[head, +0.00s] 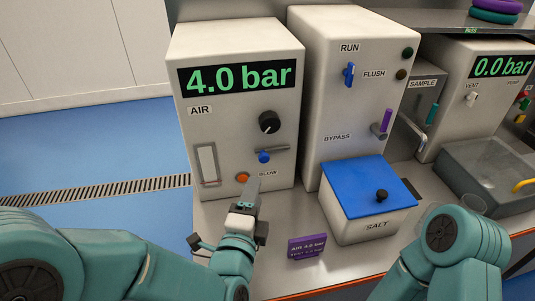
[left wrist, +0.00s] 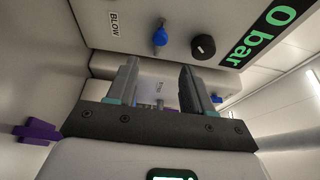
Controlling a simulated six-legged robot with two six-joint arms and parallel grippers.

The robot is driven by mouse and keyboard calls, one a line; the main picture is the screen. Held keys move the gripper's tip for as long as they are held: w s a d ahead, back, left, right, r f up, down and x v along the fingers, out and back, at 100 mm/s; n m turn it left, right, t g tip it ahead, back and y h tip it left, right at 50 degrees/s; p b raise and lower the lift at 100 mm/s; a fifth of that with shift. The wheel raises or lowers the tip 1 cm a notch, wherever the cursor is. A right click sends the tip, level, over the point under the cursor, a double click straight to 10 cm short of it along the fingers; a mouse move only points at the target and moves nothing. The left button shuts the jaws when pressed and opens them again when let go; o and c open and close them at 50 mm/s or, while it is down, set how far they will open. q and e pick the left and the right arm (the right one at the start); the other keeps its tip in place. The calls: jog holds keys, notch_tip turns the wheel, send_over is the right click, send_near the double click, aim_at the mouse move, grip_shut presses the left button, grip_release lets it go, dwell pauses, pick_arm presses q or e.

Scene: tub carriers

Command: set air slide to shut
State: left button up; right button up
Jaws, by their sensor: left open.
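The air unit (head: 228,140) is a pale box with a green "4.0 bar" display (head: 240,78) and an "AIR" label. Its slide is a blue knob (head: 264,157) at the left part of a short grey slot, below a black dial (head: 269,122). The blue knob also shows in the left wrist view (left wrist: 160,38), beyond the fingers. My left gripper (head: 253,187) is just below the knob, in front of the panel, apart from it. Its two fingers stand open and empty in the left wrist view (left wrist: 160,84). My right gripper is out of view; only its arm shows.
An orange button (head: 242,177) by "BLOW" is close to my left gripper. A purple sign (head: 307,247) stands at the bench front. A blue-lidded salt tub (head: 366,222) and the RUN/FLUSH unit (head: 340,120) stand to the right. A clear-lidded bin (head: 490,170) is farther right.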

aim_at(262, 160)
pick_arm(q)
jog(key=w, duration=0.4)
jog(key=w+d+p, duration=0.1)
jog(key=w, duration=0.2)
jog(key=w+d, duration=0.1)
jog(key=w, duration=0.3)
jog(key=shift+w+p, duration=0.3)
jog(key=shift+p, duration=0.05)
jog(key=shift+w+d, duration=0.15)
jog(key=shift+w, duration=0.25)
grip_shut()
